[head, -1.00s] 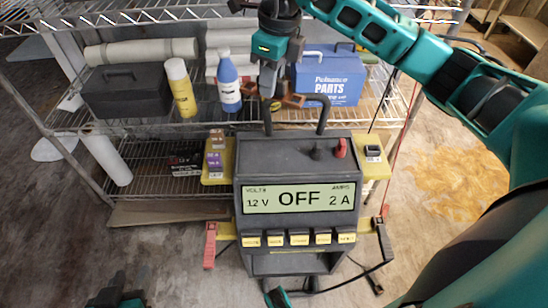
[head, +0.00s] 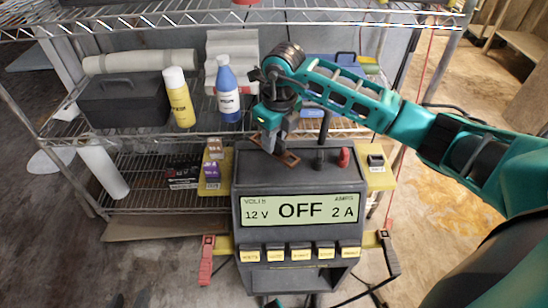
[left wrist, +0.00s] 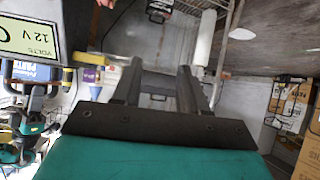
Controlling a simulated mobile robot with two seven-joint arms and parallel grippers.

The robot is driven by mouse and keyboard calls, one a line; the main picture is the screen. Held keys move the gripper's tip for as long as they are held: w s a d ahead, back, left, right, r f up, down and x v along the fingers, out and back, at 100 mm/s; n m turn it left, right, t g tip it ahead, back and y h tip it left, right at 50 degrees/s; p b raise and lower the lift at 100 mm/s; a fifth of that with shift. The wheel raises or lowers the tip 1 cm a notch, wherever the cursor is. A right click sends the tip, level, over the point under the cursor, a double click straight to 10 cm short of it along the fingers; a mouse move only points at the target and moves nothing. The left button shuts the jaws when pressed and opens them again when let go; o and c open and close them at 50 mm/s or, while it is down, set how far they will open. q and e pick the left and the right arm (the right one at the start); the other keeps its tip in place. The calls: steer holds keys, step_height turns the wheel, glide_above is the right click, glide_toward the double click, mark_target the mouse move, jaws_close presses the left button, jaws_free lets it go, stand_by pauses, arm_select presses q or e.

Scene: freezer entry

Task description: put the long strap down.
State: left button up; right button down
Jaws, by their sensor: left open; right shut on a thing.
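The long strap (head: 288,158) is a flat, copper-brown strip in the head view. It runs out on both sides of my right gripper (head: 277,146), which is shut on it. The strap shows over the top rear of the dark grey charger (head: 247,180); I cannot tell whether it touches. The gripper hides its middle. My left gripper (left wrist: 156,85) is open and empty in the left wrist view, its two dark fingers apart. In the head view only dark tips of it (head: 128,300) show at the bottom edge, left of the charger.
The charger has upright handle posts (head: 322,128) and a red knob (head: 344,157). Yellow side trays (head: 376,178) flank it. Behind, a wire shelf (head: 140,133) holds a yellow bottle (head: 181,98), a blue bottle (head: 228,90) and a black toolbox (head: 123,100). A red clamp (head: 207,262) hangs at left.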

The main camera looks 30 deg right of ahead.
steer(key=shift+f, duration=0.65)
step_height(320, 180, down, 4)
steer(key=shift+r+b, duration=0.25)
steer(key=shift+b, duration=0.35)
steer(key=shift+f, duration=0.45)
steer(key=c, duration=0.9)
jaws_free()
arm_select(q)
steer(key=shift+w+d+f, duration=0.15)
steer(key=shift+w+d, duration=0.1)
steer(key=shift+d, duration=0.05)
